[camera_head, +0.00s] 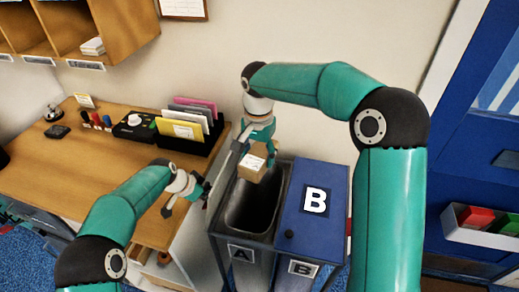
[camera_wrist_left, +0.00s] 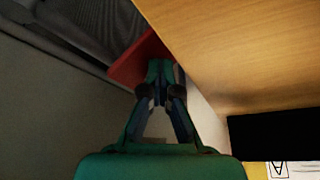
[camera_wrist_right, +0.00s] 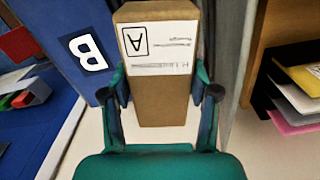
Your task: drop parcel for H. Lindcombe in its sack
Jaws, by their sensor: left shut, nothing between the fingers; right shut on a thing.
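My right gripper (camera_head: 262,143) is shut on a small brown carton parcel (camera_head: 251,168), held above the open mouth of sack A (camera_head: 262,203). The right wrist view shows the parcel (camera_wrist_right: 165,100) between the fingers, with a white label (camera_wrist_right: 160,46) marked A; its name is too small to read. Sack A's frame carries an A plate (camera_head: 241,253). My left gripper (camera_head: 202,190) is shut and empty, left of sack A. In the left wrist view its fingertips (camera_wrist_left: 160,95) are close to a red panel (camera_wrist_left: 138,62); I cannot tell whether they touch.
Beside sack A, compartment B is covered by a shut blue lid (camera_head: 304,238) marked B. A wooden desk (camera_head: 95,175) with a black envelope rack (camera_head: 196,140) stands at left. A blue door and a tray (camera_head: 478,230) of red and green items are at right.

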